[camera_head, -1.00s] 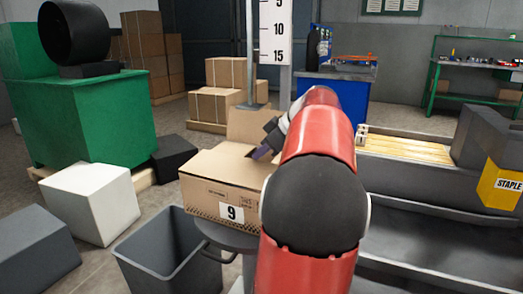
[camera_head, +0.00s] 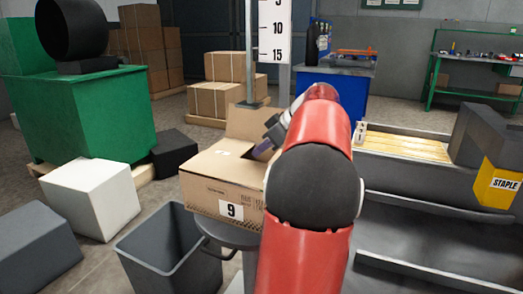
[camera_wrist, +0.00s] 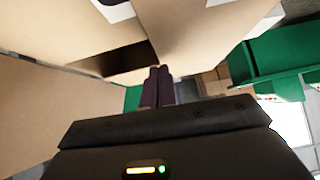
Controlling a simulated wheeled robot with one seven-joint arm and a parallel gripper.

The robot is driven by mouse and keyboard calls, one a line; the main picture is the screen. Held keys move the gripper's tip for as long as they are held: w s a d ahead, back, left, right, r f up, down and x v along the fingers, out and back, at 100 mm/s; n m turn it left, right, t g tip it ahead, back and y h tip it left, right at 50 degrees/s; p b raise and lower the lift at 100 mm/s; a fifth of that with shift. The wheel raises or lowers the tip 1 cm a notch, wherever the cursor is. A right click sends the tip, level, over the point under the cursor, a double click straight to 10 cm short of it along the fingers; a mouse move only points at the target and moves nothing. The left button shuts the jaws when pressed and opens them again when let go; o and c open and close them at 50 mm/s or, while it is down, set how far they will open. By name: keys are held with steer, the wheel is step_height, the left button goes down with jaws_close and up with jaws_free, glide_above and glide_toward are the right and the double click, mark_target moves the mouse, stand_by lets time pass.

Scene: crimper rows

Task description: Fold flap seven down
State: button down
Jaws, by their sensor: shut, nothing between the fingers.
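An open cardboard box (camera_head: 205,200) with a "9" label on its front stands on a round grey stand left of my arm. One flap (camera_head: 245,122) stands up at its far side. Another flap (camera_head: 215,166) lies nearly flat across the top. No number seven is readable on any flap. My gripper (camera_head: 263,149) is over the box, partly hidden by my arm. In the wrist view my gripper's dark fingers (camera_wrist: 158,75) are together and empty, close to cardboard panels (camera_wrist: 60,110) and a dark opening (camera_wrist: 128,60). I cannot tell whether they touch the cardboard.
A grey open bin (camera_head: 165,250) stands in front left of the box. A white block (camera_head: 90,198) and a black block (camera_head: 175,155) lie left. A grey post stands behind the box. Grey troughs and a yellow "STAPLE" unit (camera_head: 497,187) are at the right.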

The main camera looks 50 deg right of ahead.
steer(key=v, duration=0.7)
steer(key=shift+s+r+p, duration=0.3)
steer(key=shift+d, duration=0.1)
